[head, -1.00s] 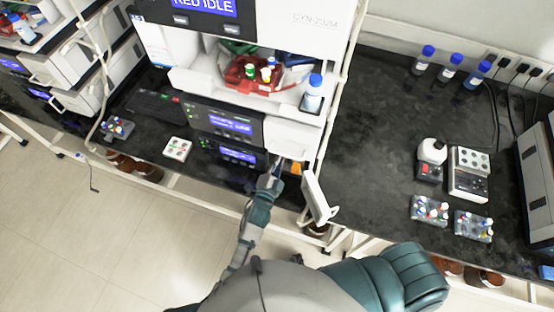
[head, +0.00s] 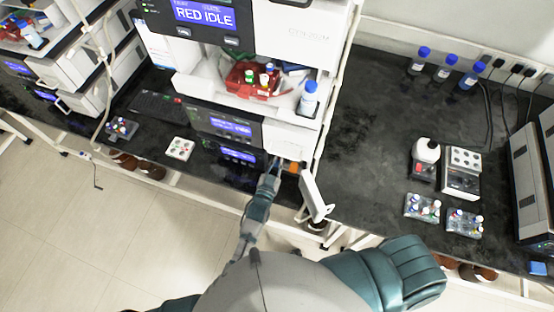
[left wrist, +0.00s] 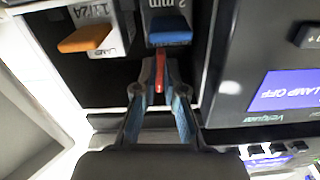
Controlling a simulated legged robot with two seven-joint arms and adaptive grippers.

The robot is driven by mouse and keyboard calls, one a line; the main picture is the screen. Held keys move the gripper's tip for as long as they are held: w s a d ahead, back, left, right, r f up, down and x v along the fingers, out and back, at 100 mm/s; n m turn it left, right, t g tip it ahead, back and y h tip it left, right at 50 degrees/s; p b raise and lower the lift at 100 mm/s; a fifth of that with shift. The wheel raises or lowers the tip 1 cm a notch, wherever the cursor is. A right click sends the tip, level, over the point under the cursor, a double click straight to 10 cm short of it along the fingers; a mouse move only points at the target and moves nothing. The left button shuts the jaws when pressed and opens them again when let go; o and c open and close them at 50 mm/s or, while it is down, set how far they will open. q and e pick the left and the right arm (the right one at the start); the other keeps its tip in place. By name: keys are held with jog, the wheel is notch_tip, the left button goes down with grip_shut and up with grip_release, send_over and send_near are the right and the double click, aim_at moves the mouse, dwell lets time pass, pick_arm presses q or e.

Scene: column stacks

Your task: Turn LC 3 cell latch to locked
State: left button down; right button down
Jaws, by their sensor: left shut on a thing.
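My left gripper (head: 275,172) reaches into the open bay at the lower right of the instrument stack. In the left wrist view its blue-padded fingers (left wrist: 161,72) close around a narrow red lever (left wrist: 160,76), which seems to be the cell latch. The lever lies below a blue handle (left wrist: 169,38) labelled "2 mm". Left of it is an orange handle (left wrist: 86,38) with a white label. The fingertips hide part of the lever, and I cannot read its locked or unlocked marking. My right gripper is out of view.
A white door (head: 315,196) stands open just right of the bay. The module's screen (left wrist: 286,91) reads "LAMP OFF". A red tray (head: 250,80) and a blue-capped bottle (head: 308,98) sit above. The right bench (head: 370,120) has clear space.

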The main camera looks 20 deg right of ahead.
pick_arm(q)
jog(key=shift+w+d+r+n, duration=0.1)
jog(key=shift+d+r+n, duration=0.05)
jog(key=shift+r+n, duration=0.4)
jog(key=shift+n, duration=0.25)
jog(key=c, duration=1.4)
grip_release()
jog(key=shift+o, duration=0.7)
jog(key=shift+f, duration=0.3)
jog(key=shift+s+a+f, duration=0.15)
jog(key=shift+s+a, duration=0.05)
jog(key=shift+s, duration=0.1)
jog(key=v, duration=1.1)
